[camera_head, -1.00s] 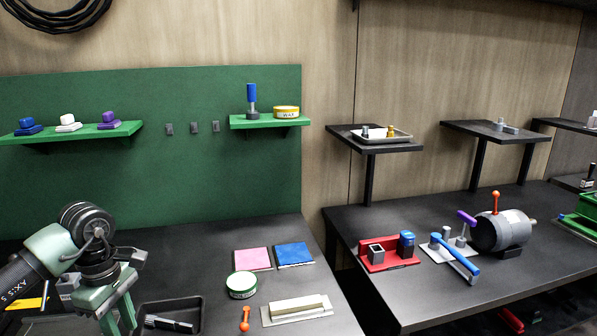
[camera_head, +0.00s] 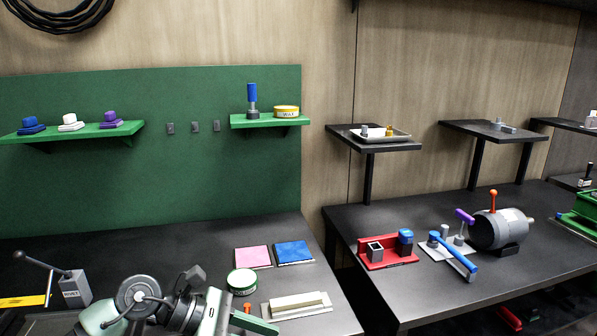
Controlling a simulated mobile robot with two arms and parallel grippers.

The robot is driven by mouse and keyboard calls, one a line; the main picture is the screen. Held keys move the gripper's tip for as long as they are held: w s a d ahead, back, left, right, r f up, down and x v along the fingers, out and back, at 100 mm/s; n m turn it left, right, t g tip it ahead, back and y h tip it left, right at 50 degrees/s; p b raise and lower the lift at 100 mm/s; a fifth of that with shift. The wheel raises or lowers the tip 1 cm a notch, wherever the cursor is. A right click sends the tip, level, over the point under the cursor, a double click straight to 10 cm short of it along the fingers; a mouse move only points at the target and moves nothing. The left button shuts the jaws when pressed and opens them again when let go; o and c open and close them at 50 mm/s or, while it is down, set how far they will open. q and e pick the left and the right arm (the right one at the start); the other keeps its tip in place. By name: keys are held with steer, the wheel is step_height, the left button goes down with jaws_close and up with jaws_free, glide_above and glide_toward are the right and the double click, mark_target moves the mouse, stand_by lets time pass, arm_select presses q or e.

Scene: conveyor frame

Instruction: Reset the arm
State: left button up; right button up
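My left arm (camera_head: 140,295) reaches in low along the bottom edge, over the front of the left bench. Its grey and green end, with the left gripper (camera_head: 238,318), lies beside the orange-handled tool (camera_head: 247,307) and in front of the green tin (camera_head: 242,281). The fingertips are not clear, so I cannot tell whether it is open or shut. The lower part of the orange tool is hidden behind it. My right arm and gripper are not in view.
A grey-beige block (camera_head: 297,305) lies right of the arm's end. Pink (camera_head: 252,257) and blue (camera_head: 293,252) pads lie behind the tin. A grey box with a lever (camera_head: 74,290) stands at left. The back of the left bench is clear.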

arm_select(q)
steer(key=s+d+r+n+t+h, duration=0.1)
steer(key=d+r+n+t+h, duration=0.2)
steer(key=d+r+n+h, duration=0.4)
steer(key=w+a+r+n+t+y, duration=0.15)
steer(key=a+r+n+t, duration=0.3)
steer(key=n+t, duration=0.65)
steer(key=a+f+n+t+y, duration=0.1)
steer(key=a+f+n+y, duration=1.45)
steer(key=n, duration=0.95)
steer(key=s+a+f+n+g+y, duration=0.1)
steer(key=s+f+n+g, duration=0.6)
steer(key=s, duration=0.5)
steer(key=s+f+n+g, duration=0.2)
steer(key=s+f+g, duration=0.4)
steer(key=s+f, duration=0.5)
steer(key=s+f+g, duration=0.1)
steer(key=s+f, duration=0.1)
steer(key=f, duration=1.1)
steer(key=s+f, duration=0.2)
steer(key=f, duration=1.2)
steer(key=s+a+f+g, duration=0.1)
steer(key=s+a+f, duration=0.2)
steer(key=s+f, duration=1.1)
steer(key=shift+s+y, duration=0.3)
steer(key=shift+s, duration=0.4)
